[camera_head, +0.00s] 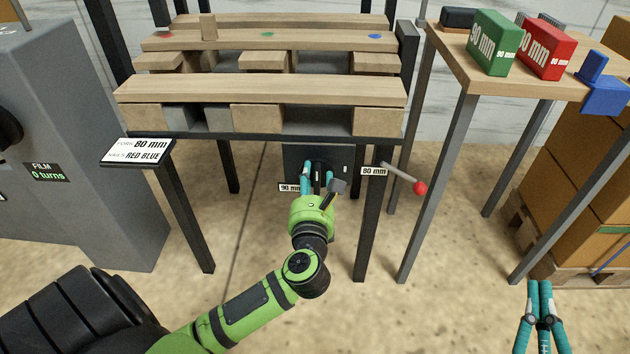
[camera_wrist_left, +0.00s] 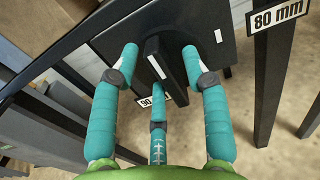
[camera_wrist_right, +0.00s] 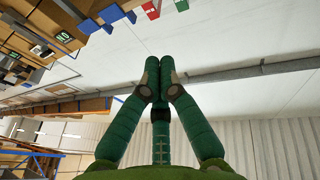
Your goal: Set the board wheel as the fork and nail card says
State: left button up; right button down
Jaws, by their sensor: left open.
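The card (camera_head: 138,151) at the stand's left front reads "FORK 80 mm, NAILS RED BLUE". A dark board (camera_head: 335,160) hangs under the pallet stand, with a "90 mm" label (camera_head: 289,188) at its lower left and an "80 mm" label (camera_head: 373,171) at its right. In the left wrist view, a black bar-shaped handle (camera_wrist_left: 164,66) stands out from the board (camera_wrist_left: 240,50). My left gripper (camera_head: 317,178) is open, its fingers on either side of this handle with gaps showing. My right gripper (camera_head: 540,285) is shut and empty, low at the right, away from the board.
A wooden pallet (camera_head: 262,90) lies on the stand, with red, green and blue marks on a rear board. A lever with a red knob (camera_head: 419,188) sticks out at the right. A side table (camera_head: 455,65) holds green (camera_head: 492,42) and red (camera_head: 545,48) boxes. A grey cabinet (camera_head: 75,110) stands left.

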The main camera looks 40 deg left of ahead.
pick_arm(q)
grip_shut()
